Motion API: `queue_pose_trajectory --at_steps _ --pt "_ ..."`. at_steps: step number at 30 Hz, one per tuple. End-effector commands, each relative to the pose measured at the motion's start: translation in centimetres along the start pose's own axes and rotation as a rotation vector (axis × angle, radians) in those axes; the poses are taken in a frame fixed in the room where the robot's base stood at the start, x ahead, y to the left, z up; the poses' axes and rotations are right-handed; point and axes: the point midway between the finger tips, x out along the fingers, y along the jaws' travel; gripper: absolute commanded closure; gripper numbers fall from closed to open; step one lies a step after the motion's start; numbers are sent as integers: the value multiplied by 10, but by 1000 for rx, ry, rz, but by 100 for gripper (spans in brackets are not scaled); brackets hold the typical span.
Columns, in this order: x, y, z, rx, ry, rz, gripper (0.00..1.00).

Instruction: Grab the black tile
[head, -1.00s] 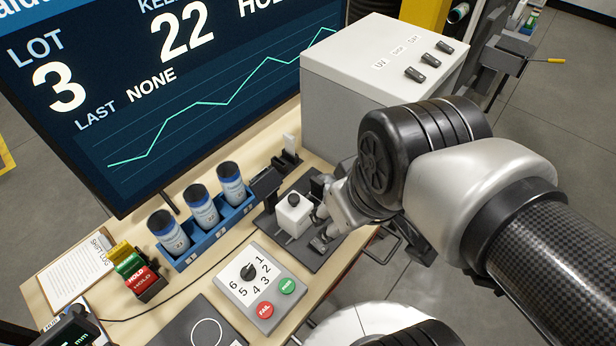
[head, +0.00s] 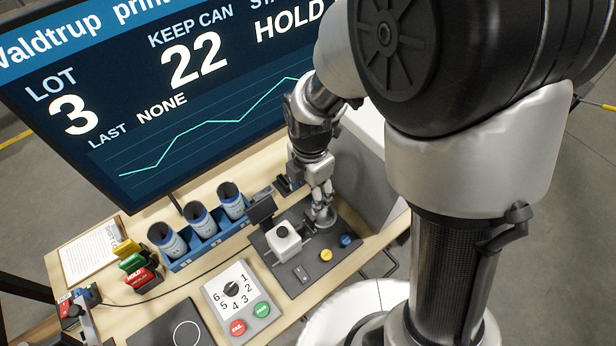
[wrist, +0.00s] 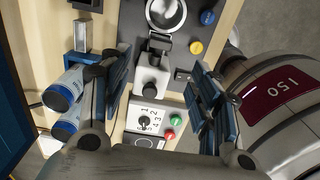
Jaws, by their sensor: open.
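A pale block (wrist: 81,35) is near there in the wrist view. I cannot tell which dark piece is the black tile.
The board carries a white box-shaped device (head: 283,238), a metal ring (head: 326,216) and yellow (head: 326,255) and blue (head: 346,240) buttons. A blue rack (head: 208,250) of cans is left. A large screen (head: 150,110) stands behind. A dial panel (head: 238,300) is in front.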

Motion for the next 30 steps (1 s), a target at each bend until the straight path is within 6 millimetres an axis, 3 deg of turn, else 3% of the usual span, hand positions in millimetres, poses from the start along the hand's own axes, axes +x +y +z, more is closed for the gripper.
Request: queue_pose_trajectory --at_steps 3,9,17,25,30 --pt "30 -1 0 1 2 -5 43" --pt "66 -1 0 3 1 -3 43" --pt "84 -1 0 3 0 -1 43" --pt "124 -2 0 4 0 -1 43" --pt "131 -1 0 4 0 1 43"
